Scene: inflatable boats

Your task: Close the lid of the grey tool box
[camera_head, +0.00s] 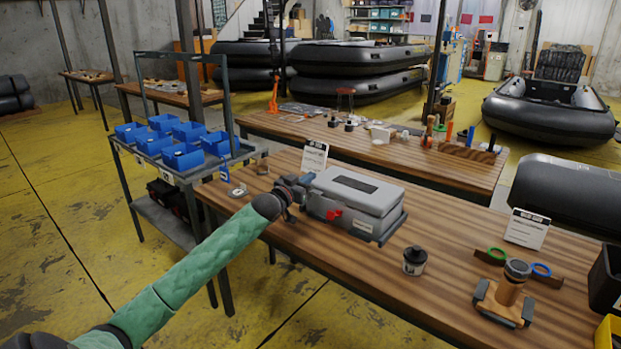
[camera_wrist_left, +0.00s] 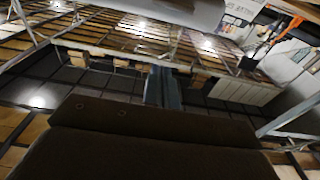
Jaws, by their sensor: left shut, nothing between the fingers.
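The grey tool box (camera_head: 352,206) sits on the wooden workbench in the head view. Its lighter grey lid (camera_head: 357,187) lies down over the body and looks closed or nearly so; a small gap cannot be ruled out. A red latch (camera_head: 333,215) shows on its front. My left gripper (camera_head: 304,182) is at the box's left end, close to the lid edge; whether it touches cannot be told. Its fingers are shut and empty, and they also show in the left wrist view (camera_wrist_left: 163,87). My right gripper is not in view.
On the workbench (camera_head: 444,227), a small dark jar (camera_head: 415,261) stands right of the box, and a label card (camera_head: 314,157) stands behind it. A wooden block tool (camera_head: 505,297) and green and blue rings lie further right. Blue bins (camera_head: 183,155) stand on a cart at left.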

